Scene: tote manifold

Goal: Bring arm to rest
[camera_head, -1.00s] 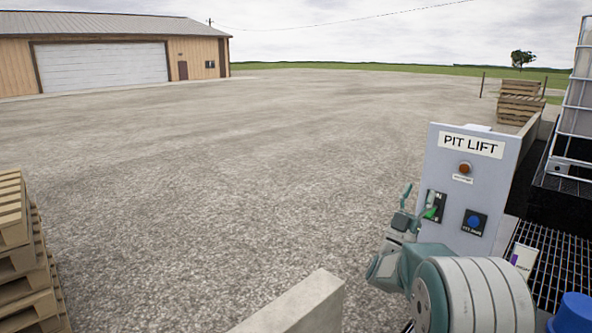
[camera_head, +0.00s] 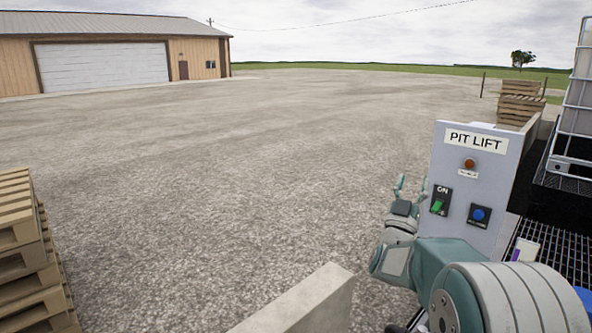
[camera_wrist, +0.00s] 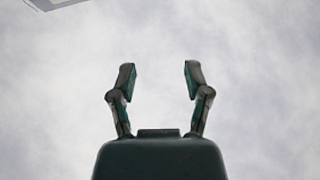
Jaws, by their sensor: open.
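My gripper (camera_head: 411,186) is in front of the grey PIT LIFT panel (camera_head: 465,215), to the left of its ON switch. In the wrist view my gripper (camera_wrist: 160,80) is open, with its two fingers apart and nothing between them, against cloudy sky. The panel has an orange lamp (camera_head: 469,164), a green rocker switch (camera_head: 438,207) marked ON, and a blue button (camera_head: 478,214). The fingers stand apart from the switch in the head view. My arm comes in from the lower right.
A concrete wall end (camera_head: 310,305) is low in the foreground. Stacked pallets (camera_head: 28,255) stand at the left. A dark grating (camera_head: 560,255) and a caged white tank (camera_head: 578,105) are at the right. Open gravel (camera_head: 200,190) lies between, with a barn (camera_head: 110,60) beyond.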

